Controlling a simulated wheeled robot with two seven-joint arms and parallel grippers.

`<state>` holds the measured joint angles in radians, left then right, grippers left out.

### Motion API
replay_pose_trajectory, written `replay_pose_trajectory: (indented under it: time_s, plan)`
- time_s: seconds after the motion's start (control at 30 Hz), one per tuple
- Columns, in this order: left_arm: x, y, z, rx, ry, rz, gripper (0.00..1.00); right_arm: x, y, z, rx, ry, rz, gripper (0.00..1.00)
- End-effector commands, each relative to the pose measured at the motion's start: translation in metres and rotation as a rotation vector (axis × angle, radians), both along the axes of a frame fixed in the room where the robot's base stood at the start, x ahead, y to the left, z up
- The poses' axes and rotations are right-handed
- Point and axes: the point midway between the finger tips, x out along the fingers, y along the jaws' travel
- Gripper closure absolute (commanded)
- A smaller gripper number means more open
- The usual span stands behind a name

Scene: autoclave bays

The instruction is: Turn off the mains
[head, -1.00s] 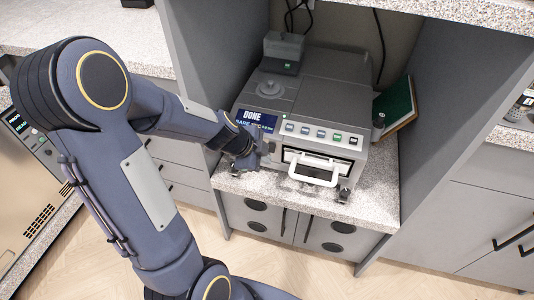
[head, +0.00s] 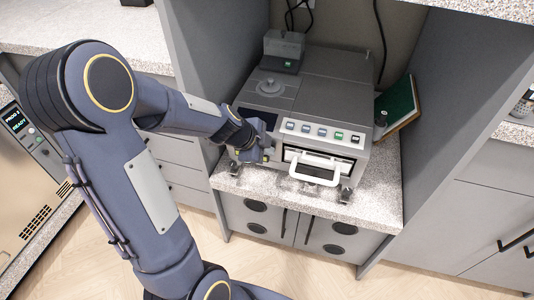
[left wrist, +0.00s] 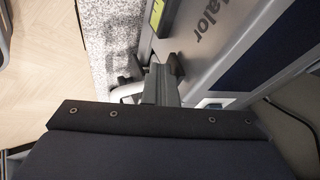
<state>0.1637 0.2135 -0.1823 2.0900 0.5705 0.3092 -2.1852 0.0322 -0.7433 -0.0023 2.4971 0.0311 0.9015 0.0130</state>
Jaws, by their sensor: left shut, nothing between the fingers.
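The grey tabletop autoclave (head: 330,95) stands in the bay with its front towards me. Its display (head: 258,118) is dark, with no text lit. A row of several buttons (head: 322,133) runs beside it, above the door with a white handle (head: 314,170). My left gripper (head: 266,153) is shut and empty at the front's left part, below the display. In the left wrist view its fingers (left wrist: 158,82) are close to the front panel (left wrist: 205,45); I cannot tell whether they touch. The mains switch cannot be made out; the gripper may cover it. My right gripper is out of view.
A green-covered book (head: 396,103) leans right of the autoclave. Grey bay walls (head: 440,110) close in both sides. The speckled counter (head: 370,195) has a narrow free strip in front. Another machine (head: 30,160) stands at far left, its screen reading READY.

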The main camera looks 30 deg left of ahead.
Motion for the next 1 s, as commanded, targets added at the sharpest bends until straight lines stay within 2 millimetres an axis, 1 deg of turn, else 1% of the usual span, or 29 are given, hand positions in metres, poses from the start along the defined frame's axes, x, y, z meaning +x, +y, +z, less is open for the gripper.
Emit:
replay_pose_trajectory:
  time_s: [0.23, 0.5, 1.0]
  plan:
    - [0.001, 0.0, 0.006, 0.0, -0.003, 0.0, 1.0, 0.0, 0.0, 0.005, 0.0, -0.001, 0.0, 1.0]
    - [0.002, 0.0, 0.019, 0.001, -0.005, 0.0, 1.0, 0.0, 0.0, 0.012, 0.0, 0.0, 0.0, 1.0]
    - [0.002, -0.001, 0.02, 0.001, -0.004, -0.002, 1.0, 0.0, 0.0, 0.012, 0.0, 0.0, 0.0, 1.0]
